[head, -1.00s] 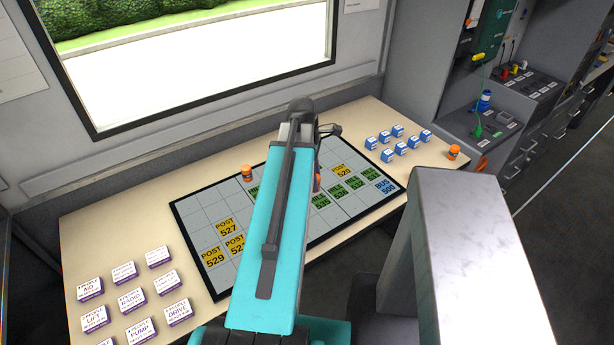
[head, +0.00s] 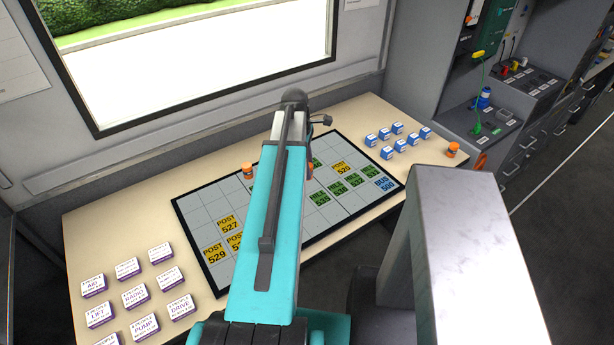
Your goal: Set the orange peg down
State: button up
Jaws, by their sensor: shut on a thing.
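My arm reaches over the grid board (head: 205,211), and its teal link hides most of my gripper (head: 311,138). Only a small part of the gripper shows at the right side of the arm's far end. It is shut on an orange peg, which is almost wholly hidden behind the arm. A second orange peg (head: 248,170) stands upright near the board's far edge, left of the arm. A third orange peg (head: 452,149) stands on the table's right end, apart from the board.
Yellow, green and blue labelled tiles lie on the board. Several blue blocks (head: 398,128) stand on the table (head: 110,220) right of the board. Several white-and-purple blocks (head: 134,295) stand at the front left. A window (head: 200,60) is behind. A grey block-like shape (head: 480,250) fills the right foreground.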

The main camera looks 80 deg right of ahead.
jog(key=shift+f+p, duration=0.65)
jog(key=shift+f, duration=0.95)
jog(key=shift+f, duration=0.15)
jog(key=o, duration=1.2)
jog(key=shift+c, duration=0.2)
notch_tip(320, 180, up, 12)
jog(key=w+b, duration=0.1)
jog(key=b, duration=0.2)
jog(key=shift+w, duration=0.4)
jog(key=shift+s, duration=0.1)
